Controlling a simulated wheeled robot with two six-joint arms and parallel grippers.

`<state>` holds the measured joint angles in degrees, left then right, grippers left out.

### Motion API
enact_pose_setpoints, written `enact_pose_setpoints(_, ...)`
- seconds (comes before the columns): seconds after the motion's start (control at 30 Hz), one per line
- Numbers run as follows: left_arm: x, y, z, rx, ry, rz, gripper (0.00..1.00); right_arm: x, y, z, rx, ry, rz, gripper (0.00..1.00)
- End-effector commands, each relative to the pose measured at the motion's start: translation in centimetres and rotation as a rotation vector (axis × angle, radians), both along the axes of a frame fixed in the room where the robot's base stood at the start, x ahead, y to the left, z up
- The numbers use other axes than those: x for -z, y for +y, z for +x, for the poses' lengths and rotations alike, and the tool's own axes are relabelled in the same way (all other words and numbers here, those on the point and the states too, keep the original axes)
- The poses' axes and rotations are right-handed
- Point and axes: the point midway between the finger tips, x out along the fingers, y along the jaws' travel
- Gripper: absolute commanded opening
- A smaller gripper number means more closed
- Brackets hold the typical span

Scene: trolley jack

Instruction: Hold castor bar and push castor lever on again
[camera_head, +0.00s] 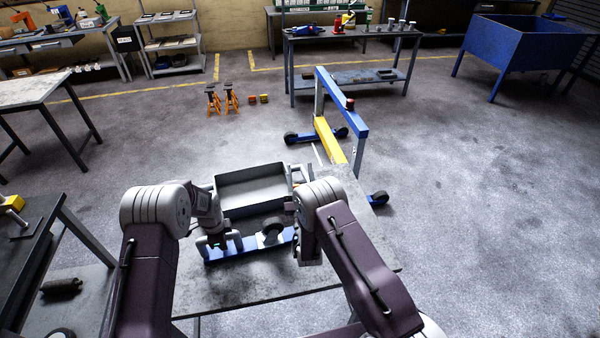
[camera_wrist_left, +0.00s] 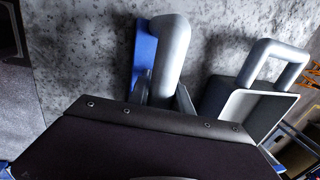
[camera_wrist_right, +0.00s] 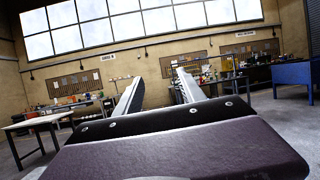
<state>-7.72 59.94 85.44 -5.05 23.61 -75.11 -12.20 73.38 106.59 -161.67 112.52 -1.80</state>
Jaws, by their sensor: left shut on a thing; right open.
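The blue castor bar (camera_head: 222,253) lies across the near table, close to me, with a dark castor wheel (camera_head: 271,231) at its right part. My left gripper (camera_head: 222,241) is over the bar's left part, pointing down. In the left wrist view its fingers are shut on a grey rounded handle (camera_wrist_left: 172,50), with the blue bar (camera_wrist_left: 144,52) just behind it. My right gripper (camera_head: 297,203) is right of the wheel, partly hidden by its own arm. In the right wrist view its fingers (camera_wrist_right: 160,88) are apart and empty, pointing level across the room. I cannot make out the castor lever.
A grey tray (camera_head: 250,172) stands behind the bar; its loop handle (camera_wrist_left: 272,58) shows in the left wrist view. A blue and yellow jack frame (camera_head: 340,100) stands on the floor beyond the table (camera_head: 250,296). Orange stands (camera_head: 231,99) are further back.

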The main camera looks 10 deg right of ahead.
Motion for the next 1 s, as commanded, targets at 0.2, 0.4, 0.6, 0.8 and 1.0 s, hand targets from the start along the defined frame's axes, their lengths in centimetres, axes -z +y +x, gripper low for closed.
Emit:
enact_pose_setpoints(0.2, 0.1, 0.0, -0.1, 0.004, 0.004, 0.003, 0.00, 0.9, 0.2, -0.3, -0.002, 0.024, -0.001, 0.47)
enact_pose_setpoints(0.4, 0.1, 0.0, -0.1, 0.004, 0.004, 0.003, 0.00, 9.8, 1.5, -5.3, -0.008, 0.302, -0.018, 0.47)
enact_pose_setpoints(0.6, 0.1, 0.0, -0.1, 0.004, 0.004, 0.003, 0.00, 12.8, 1.4, -7.6, 0.000, 0.403, -0.032, 0.47)
enact_pose_setpoints(0.8, 0.1, 0.0, -0.1, 0.004, 0.003, 0.002, 0.00, 12.5, 1.1, -5.0, 0.003, 0.395, -0.028, 0.47)
enact_pose_setpoints(1.0, 0.1, 0.0, -0.1, 0.004, 0.003, 0.002, 0.00, 12.5, 0.6, -0.1, 0.002, 0.394, -0.029, 0.47)
